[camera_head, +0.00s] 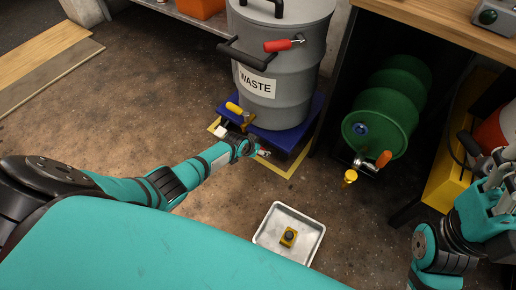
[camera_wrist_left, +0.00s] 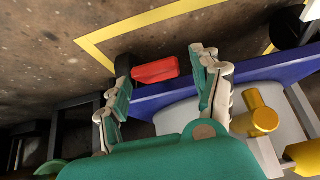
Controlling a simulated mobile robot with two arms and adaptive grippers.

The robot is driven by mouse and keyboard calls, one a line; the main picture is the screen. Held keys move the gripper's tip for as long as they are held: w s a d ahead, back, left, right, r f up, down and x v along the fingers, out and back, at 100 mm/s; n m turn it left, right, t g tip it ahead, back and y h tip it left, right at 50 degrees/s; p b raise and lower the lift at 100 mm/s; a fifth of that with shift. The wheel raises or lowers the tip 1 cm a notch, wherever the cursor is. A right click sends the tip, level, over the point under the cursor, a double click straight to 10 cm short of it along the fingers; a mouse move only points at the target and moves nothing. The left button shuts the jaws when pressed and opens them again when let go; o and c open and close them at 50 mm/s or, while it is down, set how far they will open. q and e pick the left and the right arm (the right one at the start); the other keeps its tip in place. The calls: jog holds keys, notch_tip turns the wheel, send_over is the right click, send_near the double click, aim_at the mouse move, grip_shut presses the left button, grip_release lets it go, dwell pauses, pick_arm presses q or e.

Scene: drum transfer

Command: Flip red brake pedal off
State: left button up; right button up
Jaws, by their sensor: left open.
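The red brake pedal (camera_wrist_left: 155,70) shows in the left wrist view beside the blue dolly (camera_wrist_left: 240,70), with a dark piece at its left end. My left gripper (camera_wrist_left: 157,84) is open, its two fingers spread to either side of the pedal, with no visible grip on it. In the head view my left gripper (camera_head: 243,143) is low at the front edge of the blue dolly (camera_head: 308,118), and the arm and gripper largely hide the pedal there. My right gripper (camera_head: 497,172) is at the right edge, partly cut off; its finger opening is unclear.
A grey WASTE drum (camera_head: 291,65) with a red-handled lever (camera_head: 284,44) stands on the dolly. A yellow handle (camera_head: 235,109) is close to the left gripper. A green drum (camera_head: 385,112) lies under the bench.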

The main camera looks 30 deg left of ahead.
pick_arm(q)
jog(key=shift+s+r, duration=0.1)
jog(key=d+v, duration=0.1)
jog(key=v, duration=1)
jog(key=shift+a+r, duration=0.35)
jog(key=shift+a, duration=0.15)
jog(key=shift+s, duration=0.15)
